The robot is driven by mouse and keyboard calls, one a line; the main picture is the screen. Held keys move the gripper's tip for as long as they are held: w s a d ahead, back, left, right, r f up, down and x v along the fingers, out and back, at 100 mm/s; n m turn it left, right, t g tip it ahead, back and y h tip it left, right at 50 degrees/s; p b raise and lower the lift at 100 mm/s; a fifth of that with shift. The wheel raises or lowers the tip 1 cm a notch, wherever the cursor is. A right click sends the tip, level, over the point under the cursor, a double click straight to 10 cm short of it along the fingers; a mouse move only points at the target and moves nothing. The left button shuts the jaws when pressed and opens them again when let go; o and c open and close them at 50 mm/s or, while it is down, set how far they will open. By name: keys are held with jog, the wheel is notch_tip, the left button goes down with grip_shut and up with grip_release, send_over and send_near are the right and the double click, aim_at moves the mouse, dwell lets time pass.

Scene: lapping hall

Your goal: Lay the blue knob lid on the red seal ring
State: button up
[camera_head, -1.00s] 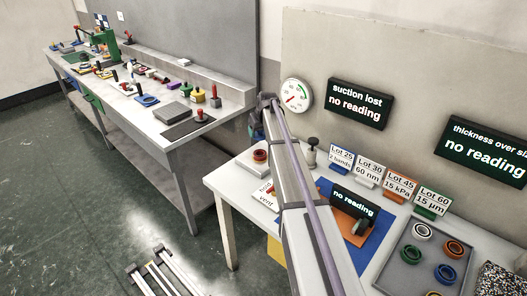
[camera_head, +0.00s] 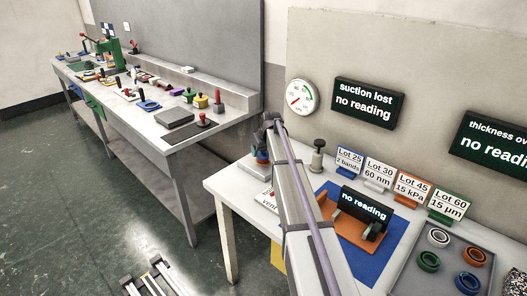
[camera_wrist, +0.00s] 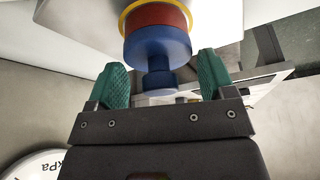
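The blue knob lid (camera_wrist: 158,52) shows in the wrist view, its small knob (camera_wrist: 160,80) pointing toward my gripper. It appears to rest against the red seal ring (camera_wrist: 156,16), lined up with it; a thin yellow rim shows behind the red. My gripper (camera_wrist: 161,82) has two green fingers standing apart, one on each side of the knob. Clear gaps show between the knob and both fingers, so my gripper is open and holds nothing. In the head view my arm hides most of this spot, near the left end of the white table (camera_head: 221,187).
A dark-topped post (camera_head: 317,157), several lot signs (camera_head: 379,176) and an orange stand with a display (camera_head: 363,207) on a blue mat are close to my arm. A grey tray (camera_head: 452,242) holds several rings. A longer bench (camera_head: 155,118) with many tools stands left.

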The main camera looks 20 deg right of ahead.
jog(key=shift+o, duration=1.4)
jog(key=shift+r, duration=0.1)
jog(key=p+v, duration=1.2)
jog(key=s+a+g, duration=0.1)
jog(key=s+a, duration=0.7)
jog(key=s, duration=0.3)
jog(key=s+a+g, duration=0.2)
jog(key=s+a, duration=0.6)
jog(key=s, duration=0.3)
jog(key=s+a+f+g, duration=0.1)
jog(key=s+a, duration=0.7)
jog(key=s, duration=0.3)
jog(key=shift+s+g+b, duration=0.3)
